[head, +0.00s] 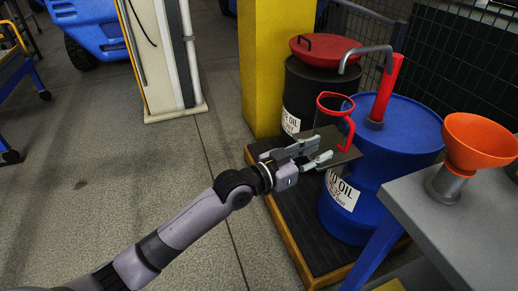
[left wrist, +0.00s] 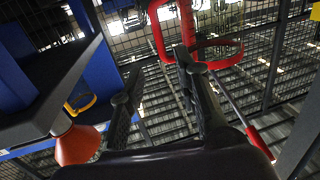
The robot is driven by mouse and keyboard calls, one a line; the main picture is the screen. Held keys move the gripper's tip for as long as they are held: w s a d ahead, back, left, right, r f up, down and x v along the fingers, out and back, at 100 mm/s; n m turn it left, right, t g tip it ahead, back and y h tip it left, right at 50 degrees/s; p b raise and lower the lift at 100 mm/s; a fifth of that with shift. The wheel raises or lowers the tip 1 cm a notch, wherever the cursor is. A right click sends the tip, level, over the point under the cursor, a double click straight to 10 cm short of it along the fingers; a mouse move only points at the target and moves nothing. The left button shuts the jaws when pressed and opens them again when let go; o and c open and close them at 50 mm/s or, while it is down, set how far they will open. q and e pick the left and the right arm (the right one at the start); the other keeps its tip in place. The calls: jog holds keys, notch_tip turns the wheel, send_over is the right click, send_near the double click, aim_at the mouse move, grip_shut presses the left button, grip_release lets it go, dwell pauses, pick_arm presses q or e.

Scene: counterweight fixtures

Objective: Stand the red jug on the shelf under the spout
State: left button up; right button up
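The red jug (head: 349,130) has a red rim, a red handle and a see-through body. It appears upright on the small grey shelf (head: 346,157) in front of the blue drum, below the grey spout (head: 362,50). My left gripper (head: 326,148) is beside the jug on its near left side, with its fingers apart and nothing between them. In the left wrist view the jug's red handle (left wrist: 157,28) and rim lie beyond the spread fingers (left wrist: 158,78). The jug's clear base is hard to make out. My right gripper is not in view.
The blue drum (head: 408,125) carries a red upright (head: 387,88) that bears the spout. A black drum (head: 307,92) with a red lid stands behind. An orange funnel (head: 478,140) is on the grey table (head: 460,210) at right.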

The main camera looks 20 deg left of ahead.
pick_arm(q)
jog(key=s+a+f+n+g+y, duration=0.1)
jog(key=s+a+f+g+y, duration=0.2)
jog(key=f, duration=0.6)
jog(key=s+a+f+n+y, duration=0.25)
jog(key=s+f, duration=0.35)
jog(key=f, duration=0.3)
jog(key=s+a+f+n+g+y, duration=0.15)
jog(key=s+a+f, duration=0.25)
jog(key=f, duration=0.6)
jog(key=s+a+f+g+y, duration=0.1)
jog(key=s+a+f+g, duration=0.1)
jog(key=s, duration=0.4)
jog(key=s+a+f+n+g+y, duration=0.1)
jog(key=s+a+f+g+y, duration=0.1)
jog(key=s+a+f, duration=0.2)
jog(key=s+a+f+g+y, duration=0.2)
jog(key=s+a+f, duration=0.1)
jog(key=s+f, duration=0.3)
jog(key=s, duration=0.2)
jog(key=shift+s+n, duration=0.3)
jog(key=shift+s, duration=0.1)
